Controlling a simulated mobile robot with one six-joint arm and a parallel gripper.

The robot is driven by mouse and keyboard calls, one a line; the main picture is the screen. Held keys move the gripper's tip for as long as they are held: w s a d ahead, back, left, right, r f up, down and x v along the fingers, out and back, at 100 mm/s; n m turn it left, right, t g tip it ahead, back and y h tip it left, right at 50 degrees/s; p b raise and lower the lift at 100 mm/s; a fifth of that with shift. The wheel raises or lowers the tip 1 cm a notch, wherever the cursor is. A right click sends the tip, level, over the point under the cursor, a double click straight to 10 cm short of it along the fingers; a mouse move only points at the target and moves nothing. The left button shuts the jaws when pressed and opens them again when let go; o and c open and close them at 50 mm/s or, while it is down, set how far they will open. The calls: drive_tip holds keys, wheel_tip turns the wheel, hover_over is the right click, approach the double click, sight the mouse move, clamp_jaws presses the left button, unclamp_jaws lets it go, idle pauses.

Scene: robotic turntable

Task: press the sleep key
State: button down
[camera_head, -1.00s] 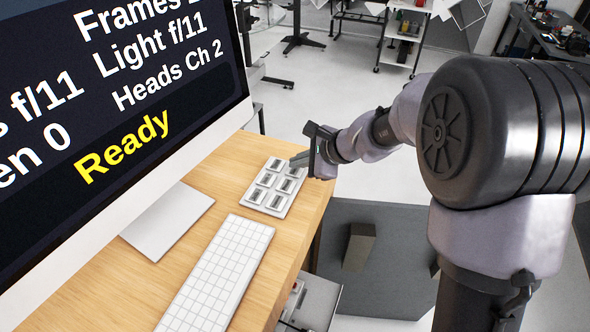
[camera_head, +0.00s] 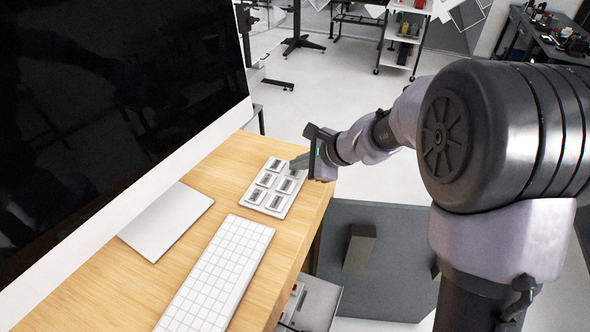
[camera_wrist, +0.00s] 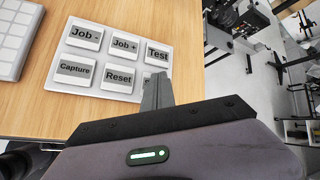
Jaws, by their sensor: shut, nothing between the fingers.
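A pale keypad plate (camera_wrist: 108,63) with two rows of keys lies on the wooden desk. In the wrist view I read Job - (camera_wrist: 84,33), Job + (camera_wrist: 124,45), Test (camera_wrist: 157,54), Capture (camera_wrist: 74,69) and Reset (camera_wrist: 119,78). A sixth key (camera_wrist: 146,75), beside Reset and below Test, is mostly hidden behind my fingers, and its label cannot be read. My gripper (camera_wrist: 156,82) is shut and empty, with its tips at that key; whether they touch it I cannot tell. In the head view my gripper (camera_head: 300,161) is at the keypad's far right corner. The monitor screen (camera_head: 110,110) is black.
A white keyboard (camera_head: 215,275) lies on the desk (camera_head: 285,250) nearer than the keypad. The monitor's stand (camera_head: 168,220) is left of them. The desk's right edge is close to the keypad.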

sight(298, 173)
drive_tip(key=shift+r, duration=0.1)
drive_tip(key=shift+r+p, duration=0.6)
drive_tip(key=shift+r, duration=0.1)
wheel_tip(298, 173, up, 5)
drive_tip(key=p, duration=0.4)
drive_tip(key=shift+r, duration=0.1)
idle(0.4)
